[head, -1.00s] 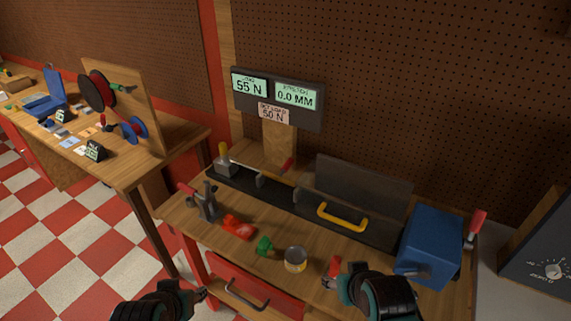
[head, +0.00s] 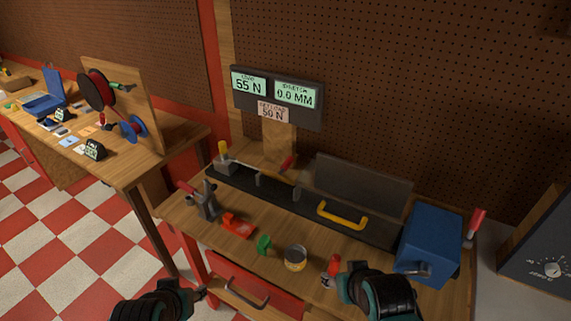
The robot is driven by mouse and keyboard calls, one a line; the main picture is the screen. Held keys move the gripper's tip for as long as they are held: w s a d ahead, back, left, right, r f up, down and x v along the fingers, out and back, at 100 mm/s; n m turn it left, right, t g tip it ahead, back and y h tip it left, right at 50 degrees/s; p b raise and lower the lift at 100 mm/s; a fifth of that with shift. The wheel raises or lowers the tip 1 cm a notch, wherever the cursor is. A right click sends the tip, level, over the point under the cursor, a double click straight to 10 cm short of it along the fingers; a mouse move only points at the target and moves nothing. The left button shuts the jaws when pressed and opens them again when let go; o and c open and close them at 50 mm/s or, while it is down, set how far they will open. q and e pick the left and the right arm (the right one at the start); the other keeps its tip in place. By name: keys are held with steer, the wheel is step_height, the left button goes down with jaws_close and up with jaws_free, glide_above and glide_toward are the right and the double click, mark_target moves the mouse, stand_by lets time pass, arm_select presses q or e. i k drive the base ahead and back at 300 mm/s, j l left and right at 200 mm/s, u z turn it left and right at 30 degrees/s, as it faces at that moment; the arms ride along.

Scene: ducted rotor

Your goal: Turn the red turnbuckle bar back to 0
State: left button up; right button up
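A red handle or bar (head: 288,162) stands up at a slant behind the dark rail (head: 320,217), near two grey posts; I take it for the red turnbuckle bar, though its joint is too small to make out. The display board (head: 276,98) above reads 55 N and 0.0 MM, with a 50 N label under it. My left gripper (head: 201,293) is low at the bench's front edge, away from the bar. My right gripper (head: 328,284) is over the front right of the bench, close to a small red-topped item (head: 334,264). Whether either gripper is open is unclear.
A yellow handle (head: 341,215) and grey panel (head: 363,185) stand along the rail. A blue box (head: 430,243) is at right. A red-handled clamp (head: 204,200), red piece (head: 237,226), green piece (head: 264,244) and can (head: 295,257) occupy the bench front.

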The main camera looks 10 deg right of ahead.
mark_target(289, 161)
steer(key=i+j, duration=0.15)
steer(key=j, duration=0.15)
steer(key=i+j, duration=0.1)
steer(key=j, duration=0.2)
steer(key=i+j, duration=0.15)
steer(key=j, duration=0.15)
steer(key=i+l, duration=0.4)
steer(key=l+z, duration=0.05)
